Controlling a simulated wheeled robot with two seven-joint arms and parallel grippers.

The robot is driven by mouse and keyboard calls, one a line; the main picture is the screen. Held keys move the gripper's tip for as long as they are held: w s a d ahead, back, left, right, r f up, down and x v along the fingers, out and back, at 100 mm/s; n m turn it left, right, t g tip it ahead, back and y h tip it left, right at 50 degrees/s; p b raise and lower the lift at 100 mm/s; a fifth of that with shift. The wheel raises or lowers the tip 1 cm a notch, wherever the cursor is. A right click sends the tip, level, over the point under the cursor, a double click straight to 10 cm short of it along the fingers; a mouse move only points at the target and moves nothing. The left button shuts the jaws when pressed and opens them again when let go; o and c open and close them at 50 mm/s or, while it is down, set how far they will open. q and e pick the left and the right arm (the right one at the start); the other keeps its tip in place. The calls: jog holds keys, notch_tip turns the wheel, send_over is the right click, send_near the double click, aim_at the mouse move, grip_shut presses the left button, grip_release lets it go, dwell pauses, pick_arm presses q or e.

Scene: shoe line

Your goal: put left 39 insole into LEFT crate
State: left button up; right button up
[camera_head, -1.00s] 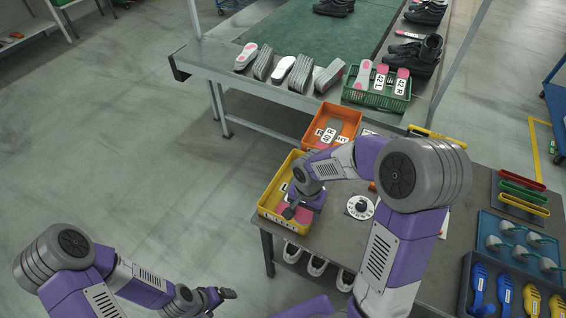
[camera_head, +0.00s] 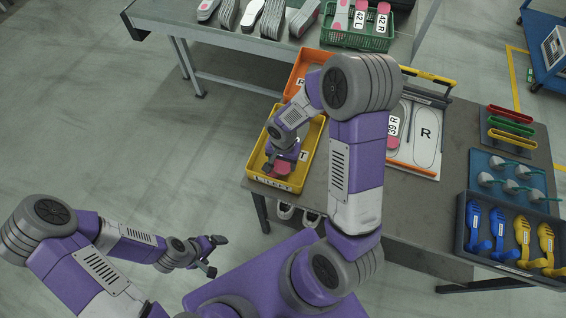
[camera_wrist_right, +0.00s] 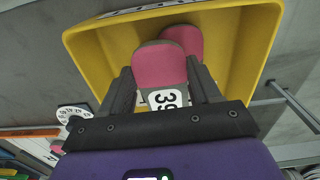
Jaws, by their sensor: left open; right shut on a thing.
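The yellow LEFT crate (camera_head: 262,184) stands at the left end of the near table. My right gripper (camera_head: 279,161) is at this crate, pointing down into it. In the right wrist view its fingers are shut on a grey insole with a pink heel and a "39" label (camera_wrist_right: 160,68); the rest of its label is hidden. A second pink-heeled insole (camera_wrist_right: 185,38) shows behind it inside the crate. I cannot tell whether the held insole touches the crate floor. My left gripper (camera_head: 213,256) is open and empty, low at the left, away from the table.
An orange crate (camera_head: 297,66) stands just behind the yellow one. A white board with foot outlines (camera_head: 427,137) holds a 39 R insole (camera_head: 392,124). A green crate (camera_head: 345,40) with 42 insoles is on the back table. A dark tray (camera_head: 470,225) is at right.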

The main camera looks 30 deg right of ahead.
jog(key=shift+w+f, duration=0.1)
jog(key=shift+f, duration=0.25)
jog(key=shift+f+b, duration=0.5)
jog(key=shift+b, duration=0.1)
jog(key=shift+f, duration=0.1)
jog(key=o, duration=1)
jog(key=shift+o, duration=0.2)
